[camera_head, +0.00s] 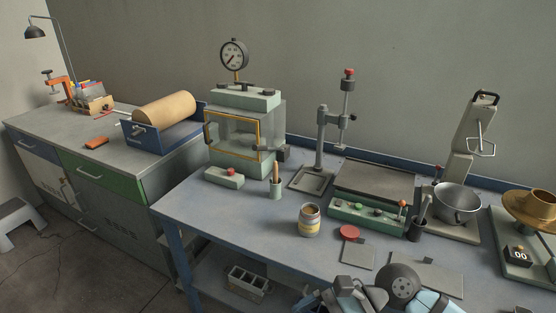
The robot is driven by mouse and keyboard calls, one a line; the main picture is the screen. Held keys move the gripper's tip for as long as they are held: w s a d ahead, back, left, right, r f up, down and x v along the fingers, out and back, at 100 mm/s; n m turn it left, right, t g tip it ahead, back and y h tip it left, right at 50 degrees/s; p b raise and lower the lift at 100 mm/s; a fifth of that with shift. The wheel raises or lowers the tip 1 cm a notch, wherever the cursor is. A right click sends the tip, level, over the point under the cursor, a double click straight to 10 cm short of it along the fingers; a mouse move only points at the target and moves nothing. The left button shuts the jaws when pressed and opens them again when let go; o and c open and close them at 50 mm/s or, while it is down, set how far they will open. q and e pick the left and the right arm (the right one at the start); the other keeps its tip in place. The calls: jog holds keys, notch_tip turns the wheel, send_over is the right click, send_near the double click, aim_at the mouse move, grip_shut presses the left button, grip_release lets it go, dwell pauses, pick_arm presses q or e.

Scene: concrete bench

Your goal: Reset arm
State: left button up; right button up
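Parts of my own arm show at the bottom edge, right of centre, as grey and light blue links with a dark round joint. They are cut off by the frame and I cannot tell which arm they belong to. No gripper fingers can be made out, so what either gripper holds is hidden. The arm parts are in front of the blue-grey bench (235,208), near its front edge.
An open jar (309,220) with its red lid (349,232) beside it stands mid-bench. Behind are a glass-fronted chamber (235,133) with a gauge and a stand (320,140). A metal bowl (457,203) stands right. The bench's front left is clear.

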notch_tip(320, 180, up, 4)
jog(key=w+m+t+y, duration=0.3)
jog(key=m+t+y, duration=0.65)
jog(key=m, duration=1.15)
jog(key=w+d+f+m+t+h, duration=0.2)
jog(key=d+f+m+t+h, duration=0.35)
jog(key=m+t+h, duration=0.85)
jog(key=s+d+f+m+g+h, duration=0.25)
jog(key=s+f+m+g, duration=0.25)
jog(key=f+m, duration=0.55)
jog(key=s+d+f+m+g+h, duration=0.2)
jog(key=s+d+f+m+g, duration=0.3)
jog(key=f+m, duration=0.6)
pick_arm(q)
notch_tip(320, 180, up, 13)
jog(key=s+p, duration=0.1)
jog(key=p, duration=1.4)
jog(key=shift+s+a+f, duration=0.15)
jog(key=shift+a, duration=0.3)
pick_arm(e)
notch_tip(320, 180, up, 15)
jog(key=s+t, duration=0.1)
jog(key=shift+d+f, duration=0.15)
pick_arm(q)
jog(key=shift+f, duration=0.1)
pick_arm(e)
jog(key=shift+f, duration=0.1)
